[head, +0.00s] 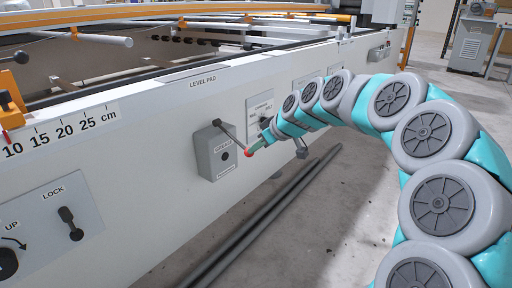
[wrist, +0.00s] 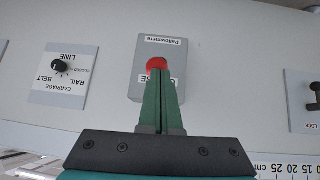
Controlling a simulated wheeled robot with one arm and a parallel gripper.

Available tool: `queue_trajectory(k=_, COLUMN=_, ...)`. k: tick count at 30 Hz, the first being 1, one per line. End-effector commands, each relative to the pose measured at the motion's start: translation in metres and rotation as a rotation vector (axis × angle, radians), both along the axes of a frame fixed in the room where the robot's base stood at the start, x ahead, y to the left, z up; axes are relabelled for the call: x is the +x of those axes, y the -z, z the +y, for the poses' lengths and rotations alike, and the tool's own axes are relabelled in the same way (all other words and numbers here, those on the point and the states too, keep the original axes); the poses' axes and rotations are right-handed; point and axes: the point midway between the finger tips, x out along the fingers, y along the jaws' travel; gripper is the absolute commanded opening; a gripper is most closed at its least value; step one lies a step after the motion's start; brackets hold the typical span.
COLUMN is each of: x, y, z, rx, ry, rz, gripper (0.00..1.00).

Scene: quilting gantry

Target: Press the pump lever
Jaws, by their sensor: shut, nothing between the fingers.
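The pump is a grey box (head: 215,158) marked GREASE on the white side beam. Its thin dark lever (head: 230,135) slants down to the right from the box's top and ends in a red knob (head: 249,154). My gripper (head: 256,147) is at the knob, with its green fingers shut and empty. In the wrist view the box (wrist: 143,90) appears upside down, and the red knob (wrist: 156,63) shows right at the tips of my shut gripper (wrist: 162,74). I cannot tell whether they touch. The fingers hide the lever and part of the lettering there.
A control plate with a small knob (wrist: 59,66) is beside the box. A LOCK plate (head: 60,218) with a dark handle is farther left on the beam. Long dark rails (head: 265,215) lie on the floor below. The floor to the right is open.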

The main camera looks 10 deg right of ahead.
Motion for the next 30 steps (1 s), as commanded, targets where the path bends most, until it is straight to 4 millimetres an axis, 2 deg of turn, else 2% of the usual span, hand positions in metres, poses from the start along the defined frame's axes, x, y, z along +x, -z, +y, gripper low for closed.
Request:
queue_trajectory(k=1, x=0.001, y=0.009, z=0.001, rx=-0.005, ry=-0.002, rz=0.003, gripper=0.0)
queue_trajectory(k=3, x=0.002, y=0.015, z=0.002, rx=-0.005, ry=-0.002, rz=0.004, gripper=0.0)
queue_trajectory(k=12, x=0.007, y=0.035, z=0.006, rx=-0.008, ry=-0.002, rz=0.006, gripper=0.0)
queue_trajectory(k=30, x=0.009, y=0.043, z=0.008, rx=-0.008, ry=-0.003, rz=0.01, gripper=0.0)
